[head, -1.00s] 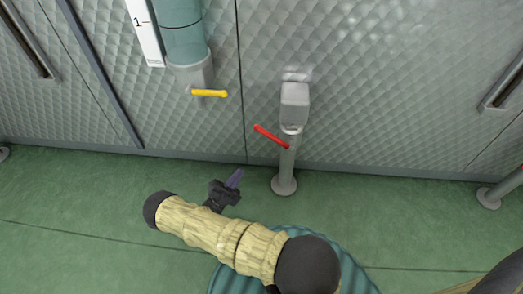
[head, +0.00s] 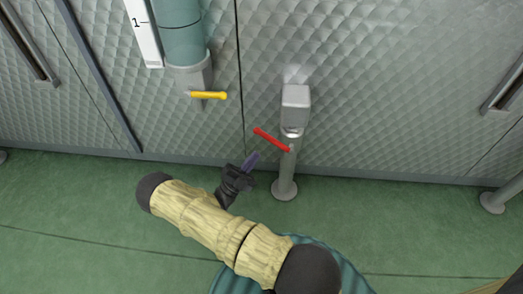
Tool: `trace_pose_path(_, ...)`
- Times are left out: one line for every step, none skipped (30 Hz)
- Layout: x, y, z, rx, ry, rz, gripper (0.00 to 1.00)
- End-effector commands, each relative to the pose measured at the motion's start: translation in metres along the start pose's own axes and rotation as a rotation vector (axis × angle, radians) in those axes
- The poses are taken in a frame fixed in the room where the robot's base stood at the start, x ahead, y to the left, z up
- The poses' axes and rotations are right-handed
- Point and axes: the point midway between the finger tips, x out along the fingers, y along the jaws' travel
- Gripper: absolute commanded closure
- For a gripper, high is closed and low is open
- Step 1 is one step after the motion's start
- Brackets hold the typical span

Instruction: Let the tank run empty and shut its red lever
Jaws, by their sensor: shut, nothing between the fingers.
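The red lever (head: 271,140) sits on a grey post valve (head: 295,105) in front of the quilted metal wall. It slants from upper left down to its pivot at the post. My gripper (head: 252,160) is just below and left of the lever, apart from it in the picture. Its purple fingers are shut and hold nothing. The tank (head: 181,32) is a teal see-through cylinder at the upper left, with a white scale (head: 144,35) marked 1 beside it. Its upper part is out of view, and I cannot tell its liquid level.
A yellow lever (head: 208,95) lies about level on the outlet under the tank. Metal handles (head: 505,85) stick out from the wall. Green floor (head: 80,220) is clear at the left.

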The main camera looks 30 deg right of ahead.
Motion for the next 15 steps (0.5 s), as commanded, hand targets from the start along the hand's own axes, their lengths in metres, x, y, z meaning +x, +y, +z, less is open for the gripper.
trace_pose_path(0.008, 0.002, 0.001, -0.001, 0.003, 0.001, 1.00)
trace_pose_path(0.013, 0.002, 0.000, -0.002, 0.004, 0.001, 1.00)
trace_pose_path(0.019, 0.002, 0.001, 0.000, 0.003, 0.002, 1.00)
trace_pose_path(0.023, 0.003, 0.001, -0.001, 0.002, 0.001, 1.00)
trace_pose_path(0.028, 0.003, 0.001, -0.001, 0.003, 0.002, 1.00)
trace_pose_path(0.034, 0.003, 0.001, -0.001, 0.003, 0.001, 1.00)
trace_pose_path(0.037, 0.002, 0.001, -0.001, 0.003, 0.001, 1.00)
trace_pose_path(0.040, 0.002, 0.001, 0.000, 0.003, 0.001, 1.00)
trace_pose_path(0.043, 0.002, 0.000, 0.000, 0.002, 0.001, 1.00)
trace_pose_path(0.045, 0.002, 0.000, 0.000, 0.001, 0.001, 1.00)
trace_pose_path(0.047, 0.001, 0.000, 0.000, 0.001, 0.001, 1.00)
trace_pose_path(0.049, 0.001, 0.000, 0.001, 0.000, 0.000, 1.00)
trace_pose_path(0.050, 0.001, 0.000, 0.001, 0.000, 0.000, 1.00)
trace_pose_path(0.050, 0.000, 0.000, 0.001, 0.000, 0.000, 1.00)
trace_pose_path(0.050, 0.000, 0.000, 0.001, 0.000, 0.000, 1.00)
